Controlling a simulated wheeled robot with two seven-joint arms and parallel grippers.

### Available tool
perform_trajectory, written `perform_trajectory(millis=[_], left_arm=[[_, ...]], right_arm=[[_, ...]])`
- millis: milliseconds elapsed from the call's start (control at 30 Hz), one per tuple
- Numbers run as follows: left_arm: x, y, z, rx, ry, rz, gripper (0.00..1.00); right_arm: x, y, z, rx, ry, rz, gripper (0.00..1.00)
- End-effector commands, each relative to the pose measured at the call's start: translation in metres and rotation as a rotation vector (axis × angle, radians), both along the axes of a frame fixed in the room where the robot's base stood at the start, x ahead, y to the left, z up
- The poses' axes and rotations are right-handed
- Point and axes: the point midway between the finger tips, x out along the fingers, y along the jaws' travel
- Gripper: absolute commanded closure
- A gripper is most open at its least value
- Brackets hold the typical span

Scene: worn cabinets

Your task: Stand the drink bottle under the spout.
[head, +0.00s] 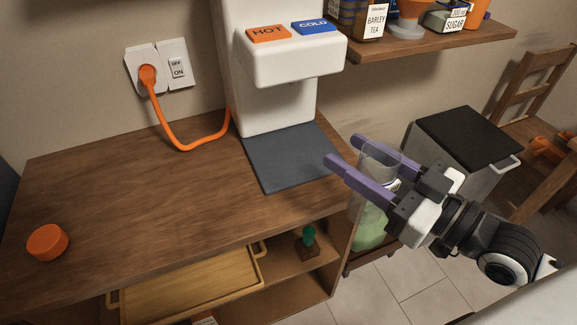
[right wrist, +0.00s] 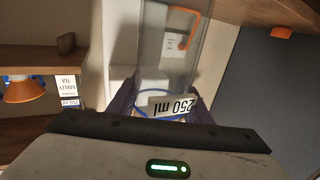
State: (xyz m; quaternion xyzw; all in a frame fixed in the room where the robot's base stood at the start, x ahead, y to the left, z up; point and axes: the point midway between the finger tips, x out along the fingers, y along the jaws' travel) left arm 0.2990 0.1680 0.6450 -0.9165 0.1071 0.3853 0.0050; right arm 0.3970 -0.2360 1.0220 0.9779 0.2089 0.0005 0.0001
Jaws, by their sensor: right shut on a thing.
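The clear drink bottle (head: 378,160) is between the purple fingers of my right gripper (head: 345,155), which is shut on it. It looks roughly upright, right of the counter's edge and apart from the dark pad. Its "250 ml" label (right wrist: 172,105) shows upside down in the right wrist view. Pale green shows at its lower part in the head view; I cannot tell whether it is inside or behind. The white dispenser (head: 290,65) has HOT and COLD buttons and overhangs the dark pad (head: 290,158). The spout itself is hidden. My left gripper is not in view.
An orange cap (head: 47,242) lies on the wooden counter (head: 130,195). An orange cord (head: 185,148) runs from the wall socket to the dispenser. A shelf (head: 440,45) with jars is at upper right. A black-topped bin (head: 468,138) stands behind my gripper. The pad is clear.

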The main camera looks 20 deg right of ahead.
Motion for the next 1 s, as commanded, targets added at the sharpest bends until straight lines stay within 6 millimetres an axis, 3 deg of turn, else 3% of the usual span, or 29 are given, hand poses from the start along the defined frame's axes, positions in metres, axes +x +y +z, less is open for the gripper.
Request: perform_trajectory(millis=[467, 700, 1000], left_arm=[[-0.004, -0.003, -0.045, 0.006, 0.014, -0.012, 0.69], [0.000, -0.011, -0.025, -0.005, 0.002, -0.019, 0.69], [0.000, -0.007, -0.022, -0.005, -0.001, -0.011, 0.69]], right_arm=[[0.047, 0.022, -0.002, 0.001, -0.010, 0.007, 0.79], [0.089, 0.040, 0.006, 0.006, -0.003, 0.005, 0.79], [0.151, 0.069, 0.004, 0.004, -0.002, 0.006, 0.79]])
